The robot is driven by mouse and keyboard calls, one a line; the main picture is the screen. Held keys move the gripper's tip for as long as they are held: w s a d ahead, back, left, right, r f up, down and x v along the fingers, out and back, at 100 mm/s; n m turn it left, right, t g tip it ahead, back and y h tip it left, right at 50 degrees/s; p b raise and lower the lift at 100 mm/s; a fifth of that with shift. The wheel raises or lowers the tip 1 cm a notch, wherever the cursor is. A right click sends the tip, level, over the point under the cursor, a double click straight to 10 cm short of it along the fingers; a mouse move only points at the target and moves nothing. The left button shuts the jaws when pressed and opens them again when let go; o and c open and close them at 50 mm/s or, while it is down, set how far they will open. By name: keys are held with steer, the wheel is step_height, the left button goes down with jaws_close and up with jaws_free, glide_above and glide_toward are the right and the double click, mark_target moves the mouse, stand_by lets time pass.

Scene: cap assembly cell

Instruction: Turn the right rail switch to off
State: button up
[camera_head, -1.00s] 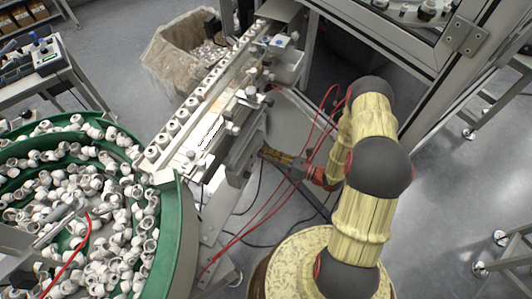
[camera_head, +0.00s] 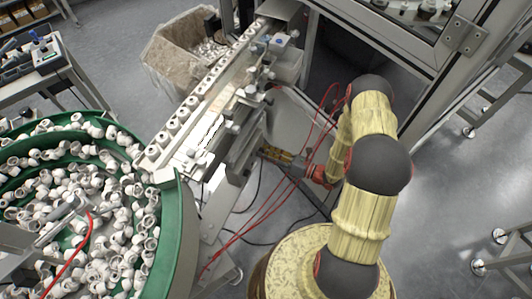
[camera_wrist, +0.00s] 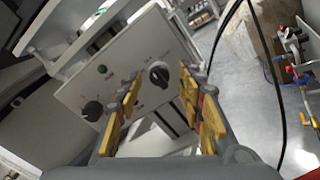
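A pale control panel (camera_wrist: 130,60) shows tilted in the wrist view with two dark rotary knobs. The right-hand knob (camera_wrist: 158,74) has a light pointer mark and appears between my fingertips. The other knob (camera_wrist: 92,110) is at the lower left, outside the fingers. Small print near the knobs is too blurred to read. My gripper (camera_wrist: 160,82) is open, its yellow fingers on both sides of the right-hand knob in the picture; I cannot tell whether they touch it. In the head view my gripper (camera_head: 266,152) points at the rail stand's side, and the panel face is hidden.
A rail (camera_head: 195,98) with several white caps runs from the green bowl feeder (camera_head: 172,232) to the machine frame. Red hoses hang near my arm. A bin (camera_head: 165,55) stands behind the rail. A black cable (camera_wrist: 222,38) hangs right of the panel.

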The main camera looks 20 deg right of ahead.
steer(key=v, duration=0.7)
steer(key=shift+s+d, duration=0.15)
steer(key=shift+d, duration=0.05)
stand_by(0.5)
